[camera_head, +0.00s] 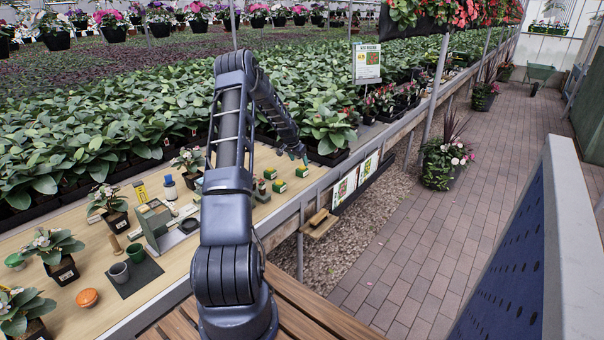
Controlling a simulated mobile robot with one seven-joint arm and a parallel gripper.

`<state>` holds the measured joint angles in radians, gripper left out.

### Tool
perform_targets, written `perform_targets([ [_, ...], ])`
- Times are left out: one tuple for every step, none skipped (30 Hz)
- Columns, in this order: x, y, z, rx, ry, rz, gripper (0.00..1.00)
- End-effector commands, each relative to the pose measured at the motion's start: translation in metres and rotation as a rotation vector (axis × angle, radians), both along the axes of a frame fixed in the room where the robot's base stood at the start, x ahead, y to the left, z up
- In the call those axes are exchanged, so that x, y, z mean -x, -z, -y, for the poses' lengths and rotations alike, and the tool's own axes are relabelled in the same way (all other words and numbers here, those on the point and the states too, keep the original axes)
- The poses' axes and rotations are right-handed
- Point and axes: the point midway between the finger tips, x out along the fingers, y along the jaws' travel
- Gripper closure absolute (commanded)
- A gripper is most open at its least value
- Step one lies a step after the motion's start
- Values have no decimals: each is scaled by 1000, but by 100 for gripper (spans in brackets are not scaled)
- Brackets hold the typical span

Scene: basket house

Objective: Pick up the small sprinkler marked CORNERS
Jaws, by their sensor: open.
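My arm reaches out over the wooden bench, and my gripper (302,157) is at its far end, small in the picture, open, with nothing seen in it. Small green and yellow items stand on the bench below and left of it. One green and yellow item (302,171) is closest, just under the gripper and apart from it. Another one (279,186) stands to the left and nearer, and a third one (270,173) stands behind that. They may be the small sprinklers. Their markings are too small to read, so I cannot tell which says CORNERS.
Dense leafy plants in trays border the bench's far side. A grey-green device (160,226), a white bottle with a blue cap (170,188), potted plants (61,254), a dark mat (146,282) with cups and an orange lidded pot (87,298) stand left of my arm. The bench edge lies right.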

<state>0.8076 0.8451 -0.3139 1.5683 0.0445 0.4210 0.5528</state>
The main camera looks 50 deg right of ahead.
Motion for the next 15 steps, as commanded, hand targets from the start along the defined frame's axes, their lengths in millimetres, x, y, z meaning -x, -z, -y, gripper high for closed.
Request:
perform_targets([
  [1, 9, 3, -2, 1, -2, 27],
  [2, 13, 5, -2, 2, -1, 27],
  [2, 18, 7, -1, 2, -1, 27],
  [1, 22, 9, -1, 1, -2, 27],
  [1, 25, 10, -1, 0, -1, 27],
  [1, 28, 12, 0, 0, -1, 27],
  [0, 29, 12, 0, 0, 0, 27],
  [0, 30, 13, 0, 0, 0, 27],
  [0, 32, 13, 0, 0, 0, 27],
  [0, 33, 14, 0, 0, 0, 27],
  [0, 35, 14, -1, 0, 0, 27],
  [0, 38, 15, -1, 0, -1, 27],
  [0, 40, 16, -1, -1, -1, 27],
  [0, 43, 18, -2, 0, -1, 27],
  [0, 47, 20, -1, 0, -1, 27],
])
